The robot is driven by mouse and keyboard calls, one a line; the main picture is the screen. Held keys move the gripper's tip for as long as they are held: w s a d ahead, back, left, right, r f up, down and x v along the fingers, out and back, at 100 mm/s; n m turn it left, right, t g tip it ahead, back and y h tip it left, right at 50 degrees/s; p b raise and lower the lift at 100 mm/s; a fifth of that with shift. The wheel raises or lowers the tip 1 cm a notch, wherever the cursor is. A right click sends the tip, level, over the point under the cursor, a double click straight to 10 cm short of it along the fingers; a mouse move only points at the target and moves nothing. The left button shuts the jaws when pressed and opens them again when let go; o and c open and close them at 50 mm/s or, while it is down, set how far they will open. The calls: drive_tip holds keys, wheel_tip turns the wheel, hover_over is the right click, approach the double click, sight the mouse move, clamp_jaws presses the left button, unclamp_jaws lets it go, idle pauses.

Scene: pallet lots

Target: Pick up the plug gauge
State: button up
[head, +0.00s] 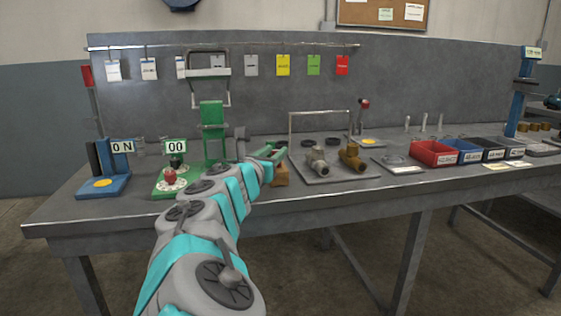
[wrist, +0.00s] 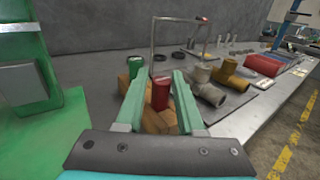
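A red cylinder (wrist: 160,93) and a green cylinder (wrist: 136,68) show in the wrist view at a wooden block (wrist: 151,121). They look like parts of the plug gauge, but I cannot tell whether they are joined. My gripper (wrist: 159,80) is open, with its pale green fingers to either side of the red cylinder. The left finger partly hides the green cylinder. I cannot tell whether the fingers touch anything.
A green test stand (head: 212,130) is close left of my gripper. Right of it, a grey plate holds grey (head: 317,163) and brass (head: 352,158) pipe fittings under a metal frame. Red, blue and dark bins (head: 433,160) stand farther right. The bench's front edge is near.

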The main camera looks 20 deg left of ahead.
drive_tip(key=w, duration=0.4)
drive_tip(key=shift+w+d, duration=0.15)
drive_tip(key=shift+d, duration=0.05)
drive_tip(key=shift+f, duration=0.1)
clamp_jaws()
